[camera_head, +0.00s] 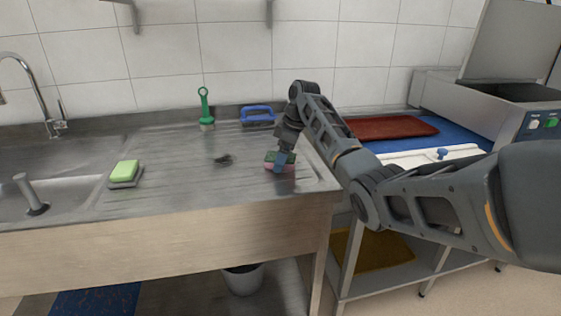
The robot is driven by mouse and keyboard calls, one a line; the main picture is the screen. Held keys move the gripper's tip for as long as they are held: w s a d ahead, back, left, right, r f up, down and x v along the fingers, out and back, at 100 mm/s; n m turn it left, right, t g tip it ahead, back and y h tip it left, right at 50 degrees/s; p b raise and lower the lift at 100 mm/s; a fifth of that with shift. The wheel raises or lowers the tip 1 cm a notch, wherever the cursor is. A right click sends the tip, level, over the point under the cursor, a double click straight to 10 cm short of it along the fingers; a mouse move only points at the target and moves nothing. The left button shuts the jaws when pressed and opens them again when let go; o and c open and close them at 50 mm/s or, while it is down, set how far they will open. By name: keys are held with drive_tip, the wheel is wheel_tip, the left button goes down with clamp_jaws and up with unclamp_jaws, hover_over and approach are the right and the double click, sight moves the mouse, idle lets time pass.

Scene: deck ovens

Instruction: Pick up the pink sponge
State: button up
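The pink sponge (272,167) lies near the front right of the steel sink counter, with a dark green layer on top. My gripper (281,160) points down right at the sponge and covers its middle. Its visible fingertip overlaps the sponge in the picture. I cannot tell whether the fingers are shut on it or only around it. The sponge appears to rest on the counter or very close to it.
A green sponge (125,170) lies at left beside the sink basin. A green-handled brush (205,108) and a blue-handled brush (257,114) are at the back. A red board (392,127) is at right, behind my arm.

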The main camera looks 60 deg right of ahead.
drive_tip(key=c, duration=1)
wheel_tip(320, 180, up, 10)
drive_tip(key=shift+b, duration=0.45)
